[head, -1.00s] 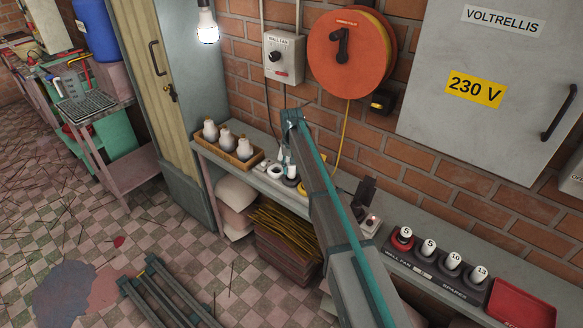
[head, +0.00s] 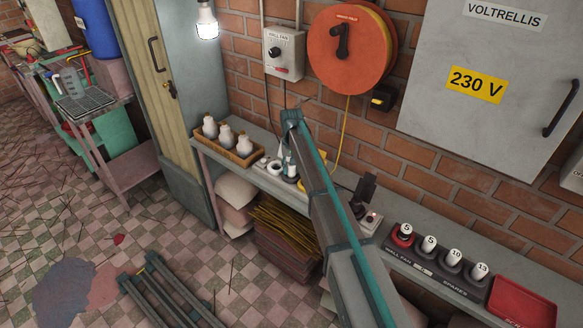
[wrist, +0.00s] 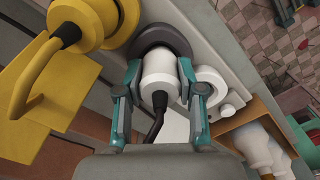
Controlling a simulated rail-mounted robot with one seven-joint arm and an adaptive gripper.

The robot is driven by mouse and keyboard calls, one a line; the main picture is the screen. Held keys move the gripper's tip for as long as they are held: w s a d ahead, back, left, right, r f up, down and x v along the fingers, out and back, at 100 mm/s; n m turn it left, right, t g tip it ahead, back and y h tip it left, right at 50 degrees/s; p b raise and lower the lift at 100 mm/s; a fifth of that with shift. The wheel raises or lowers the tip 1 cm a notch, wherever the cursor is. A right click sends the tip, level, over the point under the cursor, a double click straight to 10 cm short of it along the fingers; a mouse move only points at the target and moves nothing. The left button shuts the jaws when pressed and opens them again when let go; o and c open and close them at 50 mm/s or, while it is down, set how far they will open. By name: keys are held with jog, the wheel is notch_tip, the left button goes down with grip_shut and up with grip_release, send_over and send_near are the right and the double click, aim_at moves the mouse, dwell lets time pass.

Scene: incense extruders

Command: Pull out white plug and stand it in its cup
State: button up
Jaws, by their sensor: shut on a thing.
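The white plug (wrist: 158,78), with a black cable leaving its near end, sits between the two fingers of my gripper (wrist: 160,70). My gripper is shut on it. In the head view the white plug (head: 291,166) shows small, partly behind my arm. In the wrist view a dark round base (wrist: 165,42) lies at the plug's far end. I cannot tell whether the plug is seated in it or just clear of it. A white round cup-like piece (wrist: 208,88) stands close beside the right finger. It shows as a white ring in the head view (head: 273,167).
A yellow plug (wrist: 65,32) and its cable stand close left of my gripper. A wooden tray (head: 240,161) of white bulb-shaped things is left on the bench. A dark rack (head: 425,270) of numbered pieces and a red tray (head: 522,305) are right. The brick wall is close behind.

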jog(key=shift+f, duration=0.25)
jog(key=o, duration=1.2)
jog(key=shift+o, duration=0.2)
